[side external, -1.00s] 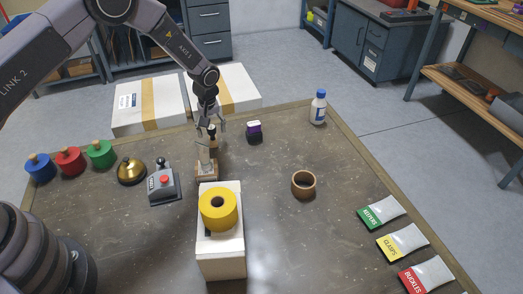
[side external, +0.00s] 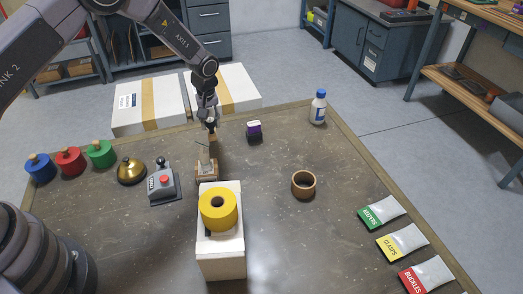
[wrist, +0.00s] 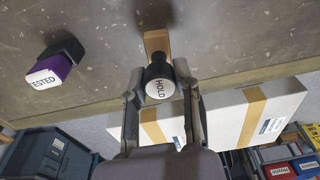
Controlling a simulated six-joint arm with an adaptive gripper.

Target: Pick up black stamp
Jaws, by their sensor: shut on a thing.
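The black stamp (wrist: 159,72) has a black handle, a white round top reading HOLD and a wooden base. In the wrist view it is between my fingertips. My gripper (side external: 211,124) is shut on its handle. In the side view the stamp's wooden base (side external: 212,137) shows just below the fingers, which hide most of the handle. It appears a little above the table, behind the spike block.
A purple and black stamp (side external: 254,131) stands to the right. A wooden block with a metal spike (side external: 206,171) is close in front, beside a white box (side external: 221,260) bearing a yellow tape roll (side external: 219,209). White cartons (side external: 150,105) lie beyond the table's back edge.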

